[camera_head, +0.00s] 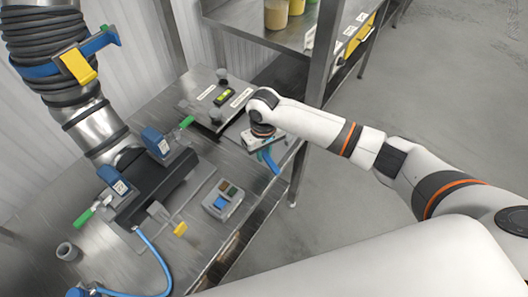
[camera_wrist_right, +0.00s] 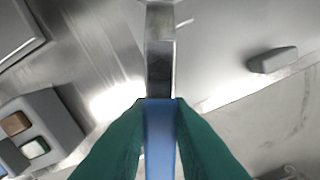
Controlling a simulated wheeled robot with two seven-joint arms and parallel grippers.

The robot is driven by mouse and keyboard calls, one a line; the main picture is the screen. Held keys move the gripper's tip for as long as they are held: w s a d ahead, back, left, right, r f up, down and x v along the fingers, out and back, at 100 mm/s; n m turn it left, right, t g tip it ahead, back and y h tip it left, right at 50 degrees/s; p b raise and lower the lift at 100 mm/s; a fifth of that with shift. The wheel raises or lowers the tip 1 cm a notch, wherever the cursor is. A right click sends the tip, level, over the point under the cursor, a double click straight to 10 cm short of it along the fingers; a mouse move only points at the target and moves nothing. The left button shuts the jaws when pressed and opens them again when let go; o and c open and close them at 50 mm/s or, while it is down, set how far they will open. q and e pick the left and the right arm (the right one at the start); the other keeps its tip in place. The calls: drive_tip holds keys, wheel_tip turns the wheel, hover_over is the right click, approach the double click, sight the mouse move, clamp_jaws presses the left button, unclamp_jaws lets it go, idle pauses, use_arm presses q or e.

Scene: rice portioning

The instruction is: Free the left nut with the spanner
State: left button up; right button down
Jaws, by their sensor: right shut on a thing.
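My right gripper (camera_head: 266,151) is over the right end of the metal bench. In the right wrist view its green fingers (camera_wrist_right: 160,104) are shut on the blue handle of the spanner (camera_wrist_right: 160,138). The spanner's steel shank points away from the fingers; its far end is cut off. In the head view a bit of blue handle (camera_head: 271,162) shows below the gripper. A dark pipe fitting (camera_head: 152,190) stands on the bench, well left of the gripper, with blue blocks and green-ended parts at both ends. I cannot make out the left nut clearly. My left gripper is not in view.
A ribbed black hose (camera_head: 45,50) rises at the left. A grey box with coloured buttons (camera_head: 222,200) lies between fitting and front edge. A plate with a green level (camera_head: 224,97) is behind. A blue cable (camera_head: 155,262) crosses the front left. A shelf stands behind right.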

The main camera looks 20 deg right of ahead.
drive_tip(key=shift+w+d+f+b, duration=0.1)
drive_tip(key=shift+f+b, duration=0.2)
drive_tip(key=shift+f, duration=0.15)
drive_tip(key=shift+p, duration=0.5)
drive_tip(key=shift+f+p, duration=0.15)
drive_tip(key=shift+p, duration=0.2)
idle(0.4)
drive_tip(key=shift+f, duration=0.6)
idle(0.6)
drive_tip(key=shift+f+p, duration=0.25)
drive_tip(key=shift+p, duration=0.1)
idle(0.3)
idle(0.4)
